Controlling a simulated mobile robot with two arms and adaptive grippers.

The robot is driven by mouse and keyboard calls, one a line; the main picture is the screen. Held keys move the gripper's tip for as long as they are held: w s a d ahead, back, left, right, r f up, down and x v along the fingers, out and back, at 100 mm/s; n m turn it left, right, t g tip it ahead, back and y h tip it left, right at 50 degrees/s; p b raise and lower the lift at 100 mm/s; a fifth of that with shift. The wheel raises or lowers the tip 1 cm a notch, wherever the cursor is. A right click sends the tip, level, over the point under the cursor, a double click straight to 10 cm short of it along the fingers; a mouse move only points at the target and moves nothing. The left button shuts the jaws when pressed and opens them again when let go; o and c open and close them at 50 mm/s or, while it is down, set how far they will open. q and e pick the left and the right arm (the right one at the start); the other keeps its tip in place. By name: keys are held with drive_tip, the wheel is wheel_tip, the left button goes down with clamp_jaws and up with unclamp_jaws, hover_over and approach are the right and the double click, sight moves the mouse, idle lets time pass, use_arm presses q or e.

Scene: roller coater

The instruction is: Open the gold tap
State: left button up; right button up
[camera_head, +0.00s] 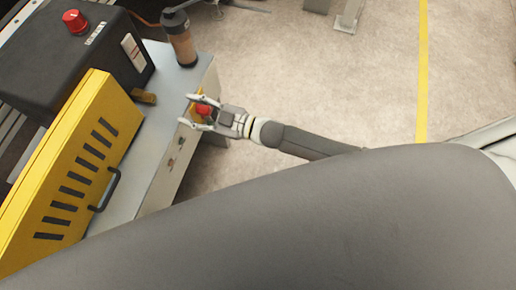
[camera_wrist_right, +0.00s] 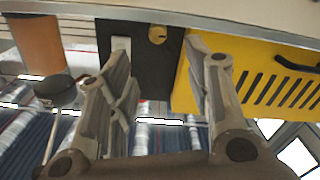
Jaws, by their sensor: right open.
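The gold tap (camera_head: 143,97) is a small brass-coloured piece at the foot of the black housing, near the corner of the yellow cover. In the right wrist view a round gold part (camera_wrist_right: 157,34) shows on the black face, between and beyond the fingertips. My right gripper (camera_head: 187,109) is open, its two fingers spread beside the machine's near side, apart from the tap and to its right in the head view. In the right wrist view the open fingers (camera_wrist_right: 155,52) hold nothing. My left gripper is not seen.
A red knob on a yellow base (camera_head: 203,110) shows between my right fingers in the head view. A brown cylinder with a dark crank (camera_head: 181,45) stands above. The yellow slotted cover (camera_head: 75,165) has a black handle (camera_head: 106,190).

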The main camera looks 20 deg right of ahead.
sight(154, 98)
drive_tip(key=x, duration=1.1)
drive_tip(key=shift+w+r, duration=0.1)
drive_tip(key=shift+w, duration=0.15)
drive_tip(key=shift+w+a+m, duration=0.1)
drive_tip(key=shift+w+m, duration=0.05)
drive_tip(key=shift+m, duration=0.25)
drive_tip(key=shift+m+p, duration=0.3)
drive_tip(key=shift+m, duration=0.4)
drive_tip(key=v, duration=1.1)
drive_tip(key=d+f+m+h+p, duration=0.1)
drive_tip(key=d+f, duration=0.1)
drive_tip(key=w+d+f+m+h+p, duration=0.1)
drive_tip(key=d+f+m+h, duration=0.1)
drive_tip(key=f, duration=0.1)
drive_tip(key=shift+w+t, duration=0.2)
drive_tip(key=shift+t, duration=0.2)
drive_tip(key=s+d+f+m+g+h+p, duration=0.2)
drive_tip(key=s+d+f+h+p, duration=0.4)
drive_tip(key=d+f, duration=0.7)
drive_tip(key=shift+s+f+m+g+h, duration=0.4)
drive_tip(key=shift+s+f+m+h, duration=0.4)
drive_tip(key=shift+s+f, duration=0.3)
drive_tip(key=shift+s+d, duration=0.1)
